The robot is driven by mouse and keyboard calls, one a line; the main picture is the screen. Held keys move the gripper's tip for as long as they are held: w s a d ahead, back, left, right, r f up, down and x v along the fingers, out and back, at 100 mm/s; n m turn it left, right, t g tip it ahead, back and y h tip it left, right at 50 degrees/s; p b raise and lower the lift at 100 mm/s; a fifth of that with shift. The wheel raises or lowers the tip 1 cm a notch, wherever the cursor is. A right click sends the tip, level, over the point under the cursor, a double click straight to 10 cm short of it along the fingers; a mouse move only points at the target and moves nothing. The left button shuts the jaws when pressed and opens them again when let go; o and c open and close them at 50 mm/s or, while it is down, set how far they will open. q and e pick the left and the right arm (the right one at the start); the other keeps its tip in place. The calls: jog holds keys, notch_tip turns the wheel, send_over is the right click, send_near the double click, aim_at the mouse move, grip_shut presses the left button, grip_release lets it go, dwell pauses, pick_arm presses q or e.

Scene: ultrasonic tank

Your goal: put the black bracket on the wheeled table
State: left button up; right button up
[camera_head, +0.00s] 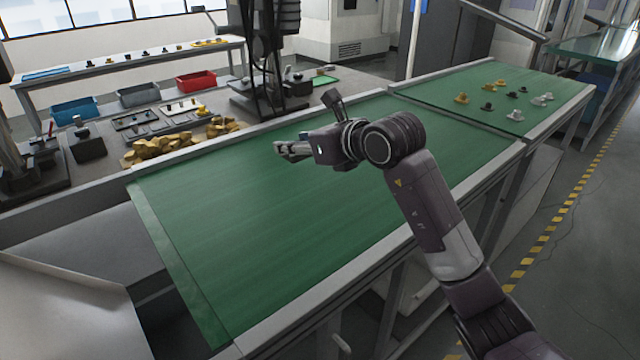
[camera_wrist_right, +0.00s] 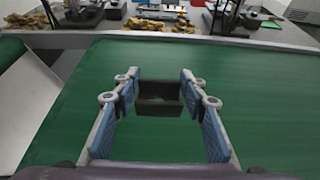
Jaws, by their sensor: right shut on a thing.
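My right gripper (camera_head: 283,150) reaches in from the right in the head view and hangs over the green mat. In the right wrist view my right gripper (camera_wrist_right: 160,92) has its blue-padded fingers on both sides of the black bracket (camera_wrist_right: 160,107), a dark angular piece held between the fingertips. I cannot make the bracket out in the head view. A pale metal top (camera_head: 60,315) lies at the bottom left of the head view; it may be the wheeled table, but no wheels show. My left gripper is not in view.
The green-topped bench (camera_head: 230,235) is clear near the gripper. Several small parts (camera_head: 515,95) stand on its far right end. Behind the bench are brown-yellow pieces (camera_head: 170,147), a red bin (camera_head: 196,81), a blue bin (camera_head: 75,108) and dark machines.

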jog(key=p, duration=0.2)
send_over(301, 219)
notch_tip(301, 219, down, 12)
jog(key=shift+a+f, duration=0.1)
notch_tip(301, 219, down, 5)
jog(key=shift+f, duration=0.1)
jog(key=o, duration=0.9)
jog(key=shift+f, duration=0.15)
jog(key=o, duration=0.5)
jog(key=shift+c, duration=0.2)
jog(key=shift+r, duration=0.2)
